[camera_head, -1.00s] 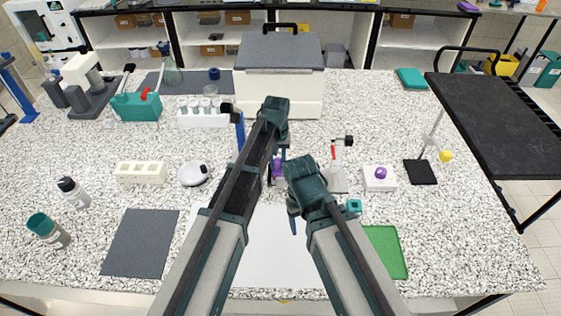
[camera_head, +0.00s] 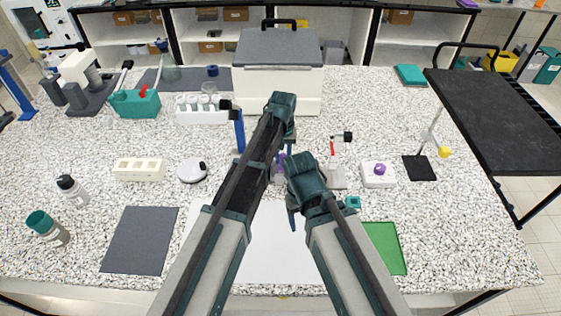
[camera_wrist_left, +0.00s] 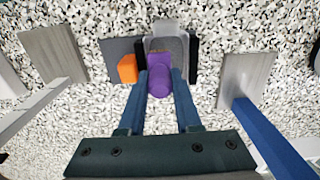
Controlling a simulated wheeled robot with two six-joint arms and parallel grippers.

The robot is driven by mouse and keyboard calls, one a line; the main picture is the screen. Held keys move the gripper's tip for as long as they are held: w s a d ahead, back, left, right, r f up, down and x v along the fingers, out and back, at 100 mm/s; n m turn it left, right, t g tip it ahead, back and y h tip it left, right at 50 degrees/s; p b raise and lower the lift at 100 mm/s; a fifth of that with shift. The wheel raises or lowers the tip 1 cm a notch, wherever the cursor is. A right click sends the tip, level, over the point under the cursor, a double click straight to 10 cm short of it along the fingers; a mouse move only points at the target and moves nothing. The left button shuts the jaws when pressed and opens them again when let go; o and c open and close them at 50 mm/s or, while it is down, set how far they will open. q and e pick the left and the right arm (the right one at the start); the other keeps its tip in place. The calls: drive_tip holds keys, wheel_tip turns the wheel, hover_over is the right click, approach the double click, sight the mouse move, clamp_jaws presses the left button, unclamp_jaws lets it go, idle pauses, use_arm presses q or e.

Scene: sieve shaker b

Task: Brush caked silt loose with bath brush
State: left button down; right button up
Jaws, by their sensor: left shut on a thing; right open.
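My left gripper (camera_wrist_left: 160,90) is shut on a purple, rounded thing (camera_wrist_left: 161,76), its blue fingers on either side of it. The purple thing stands against a grey, cup-like piece (camera_wrist_left: 168,40) on a dark base, and I cannot tell whether it is the brush. In the head view only a sliver of purple shows below the left wrist (camera_head: 281,103). My right gripper (camera_head: 292,215) is open and empty, pointing down over the white sheet (camera_head: 280,250). I cannot make out any silt; my arms hide much of the middle.
An orange block (camera_wrist_left: 127,69) sits left of the purple thing. A blue post (camera_wrist_left: 262,130) on a grey plate (camera_wrist_left: 245,80) stands to its right. A large grey-lidded box (camera_head: 279,85) stands behind. A green tray (camera_head: 385,248) lies front right; a dark mat (camera_head: 140,240) lies front left.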

use_arm(q)
drive_tip(key=shift+s+a, duration=0.2)
drive_tip(key=shift+a, duration=0.35)
drive_tip(key=shift+s+a, duration=0.1)
drive_tip(key=shift+a, duration=0.55)
drive_tip(key=shift+d, duration=0.65)
drive_tip(key=shift+d, duration=0.1)
drive_tip(key=shift+w+d, duration=0.3)
drive_tip(key=shift+d, duration=0.2)
use_arm(e)
drive_tip(key=shift+r, duration=0.1)
use_arm(q)
drive_tip(key=shift+a, duration=0.1)
